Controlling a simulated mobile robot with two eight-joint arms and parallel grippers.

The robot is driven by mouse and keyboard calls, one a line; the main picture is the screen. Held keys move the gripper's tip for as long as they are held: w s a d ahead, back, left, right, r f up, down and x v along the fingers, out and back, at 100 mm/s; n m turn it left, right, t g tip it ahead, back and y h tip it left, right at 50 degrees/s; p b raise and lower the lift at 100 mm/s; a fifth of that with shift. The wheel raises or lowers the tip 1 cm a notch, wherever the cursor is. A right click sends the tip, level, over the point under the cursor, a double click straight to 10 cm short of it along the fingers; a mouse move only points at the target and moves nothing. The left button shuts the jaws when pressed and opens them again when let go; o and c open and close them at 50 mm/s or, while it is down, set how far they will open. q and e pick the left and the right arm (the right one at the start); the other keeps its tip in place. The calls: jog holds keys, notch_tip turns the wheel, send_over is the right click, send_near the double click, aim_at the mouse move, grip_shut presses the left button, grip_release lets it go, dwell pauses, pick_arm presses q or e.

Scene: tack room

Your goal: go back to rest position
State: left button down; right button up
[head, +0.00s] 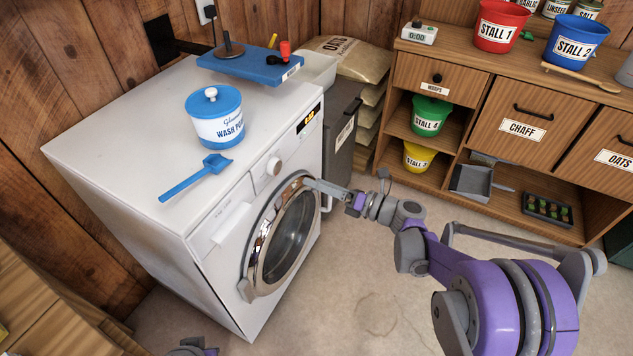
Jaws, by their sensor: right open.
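My right gripper (328,188) reaches in from the right with its fingers at the upper right rim of the washing machine's round door (284,240). The gripper is open and nothing shows between its fingers. Whether it touches the door rim is hard to tell. The door lies against the front of the white washing machine (130,150). At the bottom edge a small grey and purple piece of my left arm shows. My left gripper cannot be made out.
On the washer stand a blue-lidded wash powder tub (215,130), a blue scoop (195,178) and a blue board (250,65). A wooden cabinet (512,112) with buckets stands at the right. A dark bin (340,120) stands beside the washer. The floor (370,300) in front is clear.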

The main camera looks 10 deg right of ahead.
jog(key=s+a+f+n+g+h, duration=0.1)
jog(key=s+f+n+g+h, duration=0.15)
jog(key=s+n, duration=0.55)
jog(key=s+a+f+n+g+h, duration=0.1)
jog(key=s+n+g+h, duration=0.25)
jog(key=s+n, duration=0.55)
jog(key=s+d+f+n+h, duration=0.3)
jog(key=s+d+n+h, duration=0.15)
jog(key=s+n, duration=0.4)
jog(key=s+d+f+n+h, duration=0.2)
jog(key=s+d+n+h, duration=0.2)
jog(key=s+d+n, duration=0.35)
pick_arm(q)
notch_tip(320, 180, up, 24)
jog(key=w+t+p, duration=0.1)
jog(key=p, duration=2)
jog(key=shift+w, duration=0.2)
pick_arm(e)
notch_tip(320, 180, up, 24)
jog(key=w+a+n, duration=0.1)
jog(key=shift+w+a+f+t, duration=0.15)
jog(key=shift+w+a+t, duration=0.1)
jog(key=shift+w+t, duration=0.15)
pick_arm(q)
jog(key=shift+f, duration=0.1)
pick_arm(e)
jog(key=shift+s, duration=0.1)
